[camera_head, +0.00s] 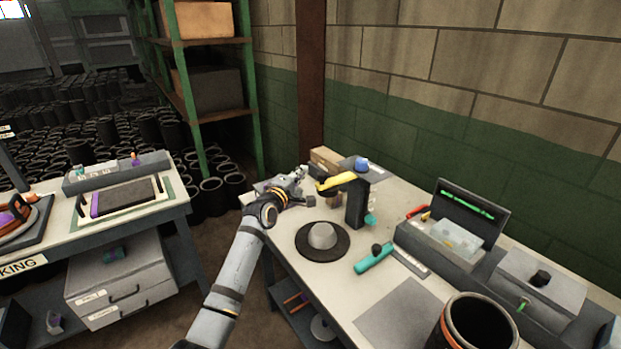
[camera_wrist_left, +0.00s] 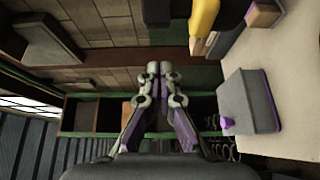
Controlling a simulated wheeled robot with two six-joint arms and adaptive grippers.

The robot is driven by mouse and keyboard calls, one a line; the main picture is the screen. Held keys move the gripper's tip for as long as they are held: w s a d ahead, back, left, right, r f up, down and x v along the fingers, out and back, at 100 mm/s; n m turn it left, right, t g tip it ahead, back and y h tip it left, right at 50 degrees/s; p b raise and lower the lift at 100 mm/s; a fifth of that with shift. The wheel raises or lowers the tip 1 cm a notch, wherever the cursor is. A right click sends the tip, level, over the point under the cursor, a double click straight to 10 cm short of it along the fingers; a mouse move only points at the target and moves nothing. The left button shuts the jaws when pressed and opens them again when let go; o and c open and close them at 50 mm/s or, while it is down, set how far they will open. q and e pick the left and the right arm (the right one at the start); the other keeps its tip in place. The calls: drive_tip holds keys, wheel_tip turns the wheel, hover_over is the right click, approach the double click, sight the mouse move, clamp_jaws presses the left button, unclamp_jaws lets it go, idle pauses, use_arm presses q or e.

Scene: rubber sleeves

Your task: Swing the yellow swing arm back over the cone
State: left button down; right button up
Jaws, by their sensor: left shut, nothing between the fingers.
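The yellow swing arm (camera_head: 337,181) sits on top of a black post (camera_head: 356,205) and points left, behind the cone rather than above it. The grey cone (camera_head: 322,234) stands on a dark round base (camera_head: 334,252) on the bench, its top uncovered. My left gripper (camera_head: 303,172) is shut and empty, left of the swing arm's free end and beyond the cone. They look close but apart. In the left wrist view the closed fingers (camera_wrist_left: 159,69) show at the middle, and the yellow swing arm (camera_wrist_left: 203,17) is at the upper right. My right gripper is out of view.
A teal cylinder (camera_head: 374,260) lies right of the cone. A cardboard box (camera_head: 325,158) and a blue object (camera_head: 361,163) are behind the post. The bench's near left part is clear.

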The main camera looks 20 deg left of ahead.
use_arm(q)
drive_tip(key=d, duration=0.1)
drive_tip(key=s+d+p, duration=0.2)
drive_tip(key=shift+d, duration=0.3)
drive_tip(key=shift+w, duration=0.1)
drive_tip(key=shift+s+d+f+p, duration=0.2)
drive_tip(key=shift+s+d+p, duration=0.45)
drive_tip(key=shift+p, duration=0.5)
drive_tip(key=shift+w, duration=0.1)
